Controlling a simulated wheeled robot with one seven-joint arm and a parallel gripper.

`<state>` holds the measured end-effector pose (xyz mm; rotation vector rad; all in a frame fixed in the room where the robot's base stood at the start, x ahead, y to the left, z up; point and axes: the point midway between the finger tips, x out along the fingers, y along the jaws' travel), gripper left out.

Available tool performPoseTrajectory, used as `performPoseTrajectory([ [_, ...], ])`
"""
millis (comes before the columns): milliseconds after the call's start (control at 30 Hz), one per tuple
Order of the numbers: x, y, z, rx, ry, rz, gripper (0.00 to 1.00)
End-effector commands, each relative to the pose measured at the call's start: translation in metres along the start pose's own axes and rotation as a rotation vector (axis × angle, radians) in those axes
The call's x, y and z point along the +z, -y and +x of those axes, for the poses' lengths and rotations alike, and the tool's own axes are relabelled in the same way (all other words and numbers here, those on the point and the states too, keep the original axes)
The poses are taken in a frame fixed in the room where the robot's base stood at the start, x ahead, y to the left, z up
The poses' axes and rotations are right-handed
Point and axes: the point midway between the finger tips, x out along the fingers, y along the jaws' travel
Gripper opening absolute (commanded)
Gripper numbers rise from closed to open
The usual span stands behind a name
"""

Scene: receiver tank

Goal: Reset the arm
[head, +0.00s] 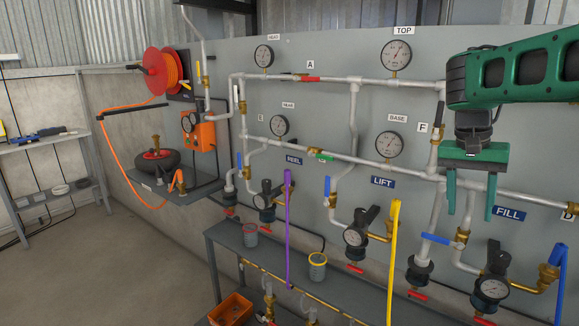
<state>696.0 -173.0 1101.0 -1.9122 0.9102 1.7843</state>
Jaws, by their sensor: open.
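My arm (520,72) is green and reaches in from the right edge. My gripper (470,202) hangs from it with both green fingers pointing down. The fingers are apart and nothing shows between them. I cannot tell how far the fingers are from the panel.
Pipes, gauges (396,55) and valves cover the panel. A grey bench (222,240) holds small cups (318,266). An orange hose reel (165,71) and a shelf (45,138) stand left. The left floor is clear.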

Motion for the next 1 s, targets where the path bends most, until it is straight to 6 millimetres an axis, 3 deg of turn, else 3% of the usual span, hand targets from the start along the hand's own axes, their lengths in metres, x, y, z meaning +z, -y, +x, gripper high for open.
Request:
performPoseTrajectory([
  [33, 0.013, -0.024, 0.006, 0.003, 0.005, -0.01, 0.49],
  [200, 0.061, -0.09, 0.036, -0.009, 0.032, -0.062, 0.49],
  [400, 0.136, -0.144, 0.08, -0.068, 0.08, -0.121, 0.49],
  [600, 0.199, -0.165, 0.115, -0.143, 0.114, -0.166, 0.49],
  [700, 0.215, -0.167, 0.124, -0.166, 0.122, -0.177, 0.49],
  [1000, 0.223, -0.167, 0.128, -0.177, 0.127, -0.184, 0.49],
])
